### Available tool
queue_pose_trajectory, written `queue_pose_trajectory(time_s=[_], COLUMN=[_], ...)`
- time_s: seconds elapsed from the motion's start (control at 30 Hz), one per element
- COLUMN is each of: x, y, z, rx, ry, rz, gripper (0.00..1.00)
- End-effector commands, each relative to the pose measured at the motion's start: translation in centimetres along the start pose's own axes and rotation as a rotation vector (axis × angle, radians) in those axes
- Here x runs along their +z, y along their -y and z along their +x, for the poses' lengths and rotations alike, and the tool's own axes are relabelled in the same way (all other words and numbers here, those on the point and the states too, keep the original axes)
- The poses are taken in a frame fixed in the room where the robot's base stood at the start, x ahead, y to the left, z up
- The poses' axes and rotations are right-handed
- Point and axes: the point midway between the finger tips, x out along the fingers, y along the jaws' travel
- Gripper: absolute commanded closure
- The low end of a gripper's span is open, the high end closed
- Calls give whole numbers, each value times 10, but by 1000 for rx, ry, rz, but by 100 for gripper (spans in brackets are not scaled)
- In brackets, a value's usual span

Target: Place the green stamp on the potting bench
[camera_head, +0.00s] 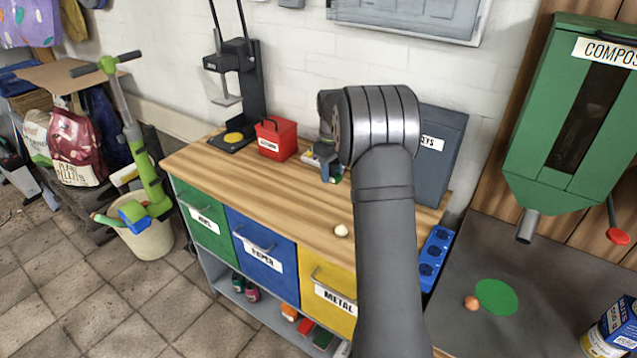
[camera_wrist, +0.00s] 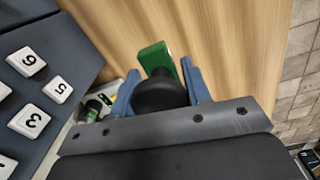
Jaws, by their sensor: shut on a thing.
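The green stamp (camera_wrist: 155,58) has a green block and a round black handle (camera_wrist: 160,92). My gripper (camera_wrist: 160,70) has its two blue fingers shut on it, one on each side of the handle. In the head view my gripper (camera_head: 328,168) is over the back of the wood-topped bench (camera_head: 220,165), partly hidden by my wrist. A bit of the stamp's green (camera_head: 337,179) shows below it. Whether the stamp touches the wood is unclear. A dark grey benchtop (camera_head: 560,305), which may be the potting bench, lies at the right with a flat green disc (camera_head: 497,296).
A green compost dispenser (camera_head: 570,120) hangs above the grey top. A small orange ball (camera_head: 471,302) and a blue box (camera_head: 620,322) sit there. A red box (camera_head: 276,138), a pale ball (camera_head: 341,231) and a grey keypad box (camera_head: 440,150) are on the wood.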

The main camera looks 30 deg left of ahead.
Motion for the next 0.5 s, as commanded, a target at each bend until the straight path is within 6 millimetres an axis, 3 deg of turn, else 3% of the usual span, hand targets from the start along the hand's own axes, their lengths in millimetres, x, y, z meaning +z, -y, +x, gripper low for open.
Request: queue_pose_trajectory(time_s=[0.2,0.37,0.5], x=[-30,-34,-33], y=[11,12,13], z=[19,26,46], rx=[0,0,-1], ry=[0,0,1], rz=[-1,0,0], gripper=[79,79,79])
